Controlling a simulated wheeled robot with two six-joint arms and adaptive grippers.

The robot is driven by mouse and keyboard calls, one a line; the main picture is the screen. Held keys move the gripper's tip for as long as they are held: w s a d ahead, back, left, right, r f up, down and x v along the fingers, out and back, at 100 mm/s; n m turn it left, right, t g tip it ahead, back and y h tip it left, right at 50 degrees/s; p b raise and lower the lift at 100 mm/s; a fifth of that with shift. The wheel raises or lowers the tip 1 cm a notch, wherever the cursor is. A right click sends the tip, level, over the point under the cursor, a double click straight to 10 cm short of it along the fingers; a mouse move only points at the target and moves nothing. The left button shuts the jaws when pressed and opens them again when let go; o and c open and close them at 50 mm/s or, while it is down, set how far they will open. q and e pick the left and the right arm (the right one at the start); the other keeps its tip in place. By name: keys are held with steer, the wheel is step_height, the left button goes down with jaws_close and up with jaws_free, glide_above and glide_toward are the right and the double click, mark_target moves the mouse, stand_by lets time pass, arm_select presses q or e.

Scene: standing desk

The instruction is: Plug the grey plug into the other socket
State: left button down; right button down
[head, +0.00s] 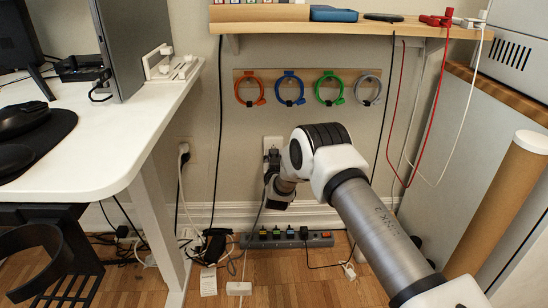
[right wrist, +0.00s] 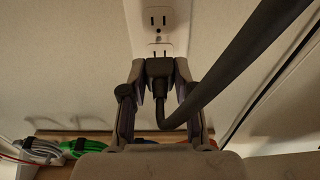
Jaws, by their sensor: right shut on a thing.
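The grey plug (right wrist: 159,68) is between the fingers of my right gripper (right wrist: 160,72) in the right wrist view, with its thick dark cord (right wrist: 235,60) bending away to the upper right. My right gripper is shut on it. The white wall outlet (right wrist: 157,15) is just ahead; one socket face shows empty slots. The plug's end is close to the outlet's nearer socket, with thin prongs or slots visible between; I cannot tell whether they touch. In the head view my right arm reaches the wall outlet (head: 273,141) and hides most of the plug. My left gripper is not in view.
A shelf (head: 340,28) and a rack of coloured cable rings (head: 290,88) are above the outlet. A power strip (head: 287,240) lies on the floor below. The white desk (head: 110,135) stands left, a cardboard tube (head: 500,205) right. Red and white leads hang right.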

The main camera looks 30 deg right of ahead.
steer(key=shift+b+x, duration=0.8)
steer(key=shift+x, duration=0.25)
steer(key=c, duration=0.8)
jaws_free()
steer(key=v, duration=1.2)
